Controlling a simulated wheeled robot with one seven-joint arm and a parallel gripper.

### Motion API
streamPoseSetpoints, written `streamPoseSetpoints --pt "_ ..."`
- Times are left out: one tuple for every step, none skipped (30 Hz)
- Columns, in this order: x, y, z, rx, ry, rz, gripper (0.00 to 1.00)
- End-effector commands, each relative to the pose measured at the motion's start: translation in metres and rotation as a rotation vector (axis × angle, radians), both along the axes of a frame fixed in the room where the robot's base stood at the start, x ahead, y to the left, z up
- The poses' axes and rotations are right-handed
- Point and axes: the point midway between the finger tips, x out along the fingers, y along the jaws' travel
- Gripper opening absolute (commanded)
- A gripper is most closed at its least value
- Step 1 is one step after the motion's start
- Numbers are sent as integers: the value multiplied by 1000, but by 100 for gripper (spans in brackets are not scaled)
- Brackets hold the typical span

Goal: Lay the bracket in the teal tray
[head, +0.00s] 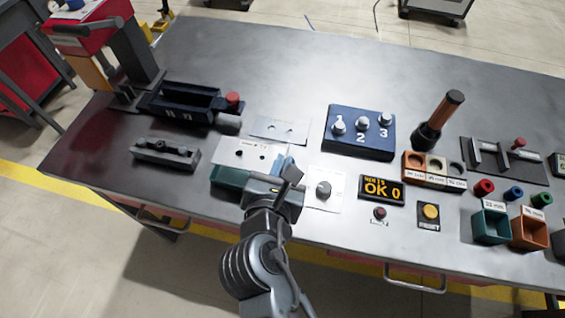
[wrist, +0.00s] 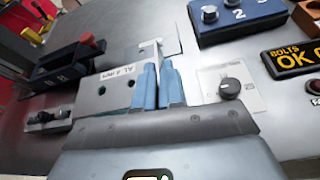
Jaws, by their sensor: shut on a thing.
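The bracket (head: 228,152) is a pale flat plate with two dark holes; a small label shows on it in the wrist view (wrist: 90,98). My gripper (head: 283,165) is shut on it near its right end. The blue fingertips in the wrist view (wrist: 159,88) cover part of the plate. The teal tray (head: 230,178) is on the table at the left of my gripper, and the bracket overlaps its far edge in the head view. My gripper hides the tray's right part.
A grey plate with two holes (head: 280,128) lies beyond the bracket. A dial (head: 323,189) is close on the right, then a display (head: 382,189). A black vise-like fixture (head: 187,101) and a grey block (head: 165,152) stand left. A blue numbered box (head: 360,145) stands back right.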

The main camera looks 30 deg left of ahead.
Motion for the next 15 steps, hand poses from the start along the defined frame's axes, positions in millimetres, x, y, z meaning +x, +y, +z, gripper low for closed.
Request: streamPoseSetpoints --pt "0 -1 -2 5 1 0 0" --pt "0 -1 -4 5 1 0 0" --pt "0 -1 -6 4 1 0 0" --pt "0 -1 -9 4 1 0 0" --pt "0 0 -11 4 0 1 0" --pt "0 0 -14 3 -1 1 0" --pt "0 0 -17 3 -1 1 0" --pt "0 0 -20 3 -1 2 0" --pt "0 0 -24 3 0 2 0" --pt "0 0 -27 4 1 2 0" --pt "0 0 -30 4 1 2 0" --pt "0 0 -34 3 1 1 0" --pt "0 0 -37 3 1 1 0" --pt "0 0 -40 3 1 1 0" --pt "0 0 -43 3 1 1 0"
